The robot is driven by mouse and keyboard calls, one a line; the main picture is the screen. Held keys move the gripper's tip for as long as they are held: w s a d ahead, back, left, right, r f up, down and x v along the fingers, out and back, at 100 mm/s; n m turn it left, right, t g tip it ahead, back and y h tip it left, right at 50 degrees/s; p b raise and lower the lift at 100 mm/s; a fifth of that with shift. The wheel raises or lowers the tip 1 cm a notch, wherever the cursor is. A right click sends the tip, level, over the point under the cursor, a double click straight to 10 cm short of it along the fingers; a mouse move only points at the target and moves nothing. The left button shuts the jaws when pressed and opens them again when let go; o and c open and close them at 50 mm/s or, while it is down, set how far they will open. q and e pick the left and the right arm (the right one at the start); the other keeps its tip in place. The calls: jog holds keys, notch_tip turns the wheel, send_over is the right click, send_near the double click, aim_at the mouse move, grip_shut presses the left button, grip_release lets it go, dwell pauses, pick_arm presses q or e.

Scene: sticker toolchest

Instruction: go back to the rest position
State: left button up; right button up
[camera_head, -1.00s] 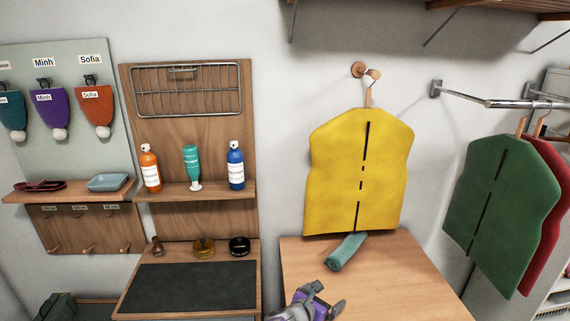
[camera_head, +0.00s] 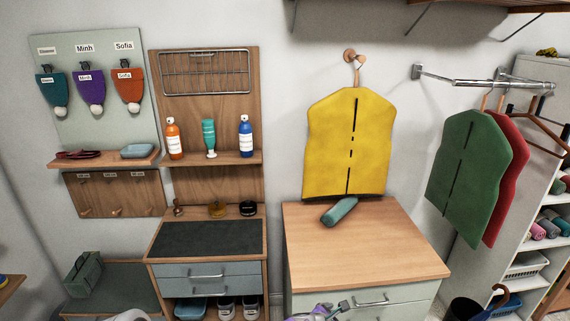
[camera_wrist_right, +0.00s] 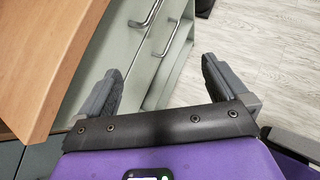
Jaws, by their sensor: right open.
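My right gripper (camera_head: 335,309) shows at the bottom edge of the head view, in front of the light green drawer cabinet (camera_head: 410,297). In the right wrist view my right gripper (camera_wrist_right: 160,80) has its two fingers wide apart with nothing between them. The cabinet's wooden top edge (camera_wrist_right: 52,60) is to the left of the fingers there, and its drawer fronts and handles are beyond them. My left gripper is in neither view.
A rolled teal cloth (camera_head: 340,211) lies on the cabinet top beneath a hanging yellow garment (camera_head: 330,140). Green (camera_head: 468,170) and red (camera_head: 510,160) garments hang from a rail at right. A workbench (camera_head: 205,237) stands left. Bare floor (camera_wrist_right: 255,80) shows in the wrist view.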

jog(key=s+f+m+g+y, duration=0.65)
jog(key=s+f+m, duration=0.45)
jog(key=s+f, duration=0.65)
jog(key=s+a+r+m+y+p, duration=0.1)
jog(key=s+a+m+y, duration=0.4)
jog(key=s+m, duration=0.6)
jog(key=a+r+m, duration=0.1)
jog(key=m, duration=0.2)
jog(key=shift+s+r+p, duration=0.35)
jog(key=shift+r+p, duration=0.05)
jog(key=shift+s+a+r+m+t, duration=0.15)
jog(key=shift+r+m, duration=0.05)
jog(key=shift+m, duration=0.4)
jog(key=shift+s+a+r+m+t, duration=0.1)
jog(key=shift+s+r+m, duration=0.1)
jog(key=shift+m, duration=0.4)
jog(key=shift+c, duration=0.2)
